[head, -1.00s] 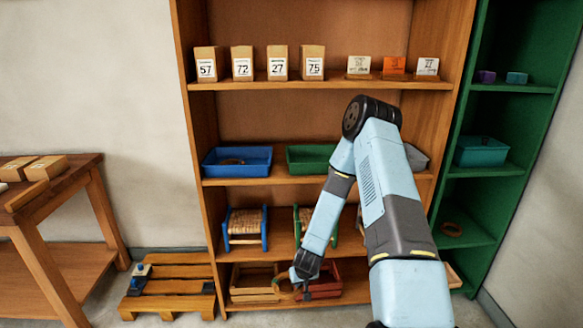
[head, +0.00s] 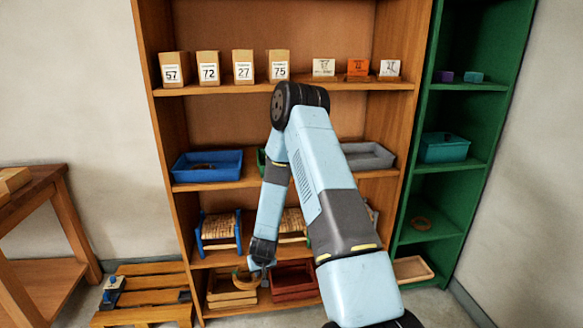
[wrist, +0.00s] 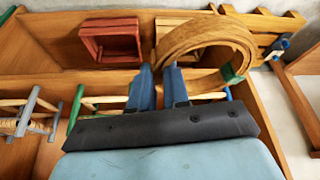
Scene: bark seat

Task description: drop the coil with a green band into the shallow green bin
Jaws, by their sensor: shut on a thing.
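My gripper (head: 259,268) is low in front of the shelf unit, shut on a tan coil (head: 244,281). In the wrist view the coil (wrist: 205,33) arches between and beyond the fingertips (wrist: 160,72), with a green band (wrist: 232,73) on its right side. The coil is in front of or above the light wooden crate; I cannot tell whether they touch. The shallow green bin (head: 261,161) is on the middle shelf, almost wholly hidden behind my arm; only a sliver of its left end shows.
A blue bin (head: 181,170) holding a coil and a grey bin (head: 380,161) flank the green bin. Small stools (head: 218,225) fill the shelf below. A light crate (head: 228,301) and red crate (head: 292,268) are lowest. A green shelf unit (head: 436,210) stands right, a pallet (head: 150,297) left.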

